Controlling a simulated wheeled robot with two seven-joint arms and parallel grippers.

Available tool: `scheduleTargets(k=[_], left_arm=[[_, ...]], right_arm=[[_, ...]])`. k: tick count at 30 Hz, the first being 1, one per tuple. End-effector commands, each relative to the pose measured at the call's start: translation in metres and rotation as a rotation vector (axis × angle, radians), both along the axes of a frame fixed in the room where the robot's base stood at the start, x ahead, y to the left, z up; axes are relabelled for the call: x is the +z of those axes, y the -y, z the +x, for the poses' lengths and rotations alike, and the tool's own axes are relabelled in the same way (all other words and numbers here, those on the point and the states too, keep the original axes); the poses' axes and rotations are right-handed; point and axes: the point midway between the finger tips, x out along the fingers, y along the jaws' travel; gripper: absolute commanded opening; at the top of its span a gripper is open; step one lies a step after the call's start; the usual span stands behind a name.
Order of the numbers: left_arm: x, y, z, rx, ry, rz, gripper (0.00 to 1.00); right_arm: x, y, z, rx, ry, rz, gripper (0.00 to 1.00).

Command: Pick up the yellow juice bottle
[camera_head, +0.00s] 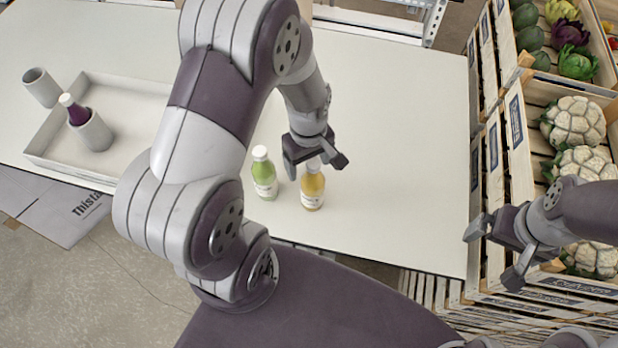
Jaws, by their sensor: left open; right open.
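The yellow juice bottle (312,190) stands upright on the white table, near its front edge, with a pale cap and a white label. My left gripper (316,165) is open and directly above it in the picture, its fingers close to the cap and partly overlapping it. Whether the fingers touch the bottle, I cannot tell. A green juice bottle (264,175) with a white cap stands upright just left of the yellow one. My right gripper (492,255) is open and empty at the right, in front of the wooden crates.
The white table (405,130) is clear right of the bottles. Wooden crates (515,135) with cauliflowers (573,122) stand right.

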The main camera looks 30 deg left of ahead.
Motion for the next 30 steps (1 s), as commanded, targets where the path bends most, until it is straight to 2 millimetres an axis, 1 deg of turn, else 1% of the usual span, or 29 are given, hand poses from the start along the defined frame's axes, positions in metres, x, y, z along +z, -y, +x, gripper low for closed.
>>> scheduleTargets(k=[1,4,10,11,12,14,15,17,18,26,30], left_arm=[[-0.005,0.0,0.0,0.0,-0.004,0.0,0.76],[-0.016,0.0,0.0,-0.001,0.001,-0.001,0.76],[-0.018,0.0,0.0,-0.001,0.002,0.0,0.76],[-0.018,0.0,0.0,-0.001,0.002,0.0,0.7],[-0.018,0.0,0.0,-0.001,0.002,0.0,0.57],[-0.018,0.0,0.0,-0.001,0.002,0.0,0.37],[-0.018,0.0,0.0,-0.001,0.002,0.0,0.24],[-0.018,0.0,0.0,-0.001,0.001,0.0,0.05],[-0.018,0.0,0.0,-0.001,0.001,0.0,0.0],[-0.019,0.0,-0.001,-0.001,-0.001,0.0,0.0],[-0.016,0.0,0.0,-0.001,-0.001,-0.001,0.0]], right_arm=[[0.005,0.0,0.0,0.0,0.0,0.0,1.0],[0.006,0.0,0.0,0.0,-0.001,0.0,1.0],[0.005,0.0,0.0,0.0,-0.001,0.0,1.0],[0.005,0.0,0.0,0.0,-0.001,0.0,1.0],[0.005,0.0,0.0,0.0,-0.001,0.0,1.0],[0.005,0.0,0.0,0.0,-0.001,0.0,1.0],[0.005,0.0,0.0,0.0,-0.001,0.0,1.0],[0.004,0.0,0.0,0.0,-0.001,0.0,1.0],[0.004,0.0,0.0,0.0,-0.001,0.0,1.0],[0.004,0.0,0.0,0.0,-0.001,0.0,1.0],[0.002,0.0,0.0,0.0,-0.001,0.0,1.0]])
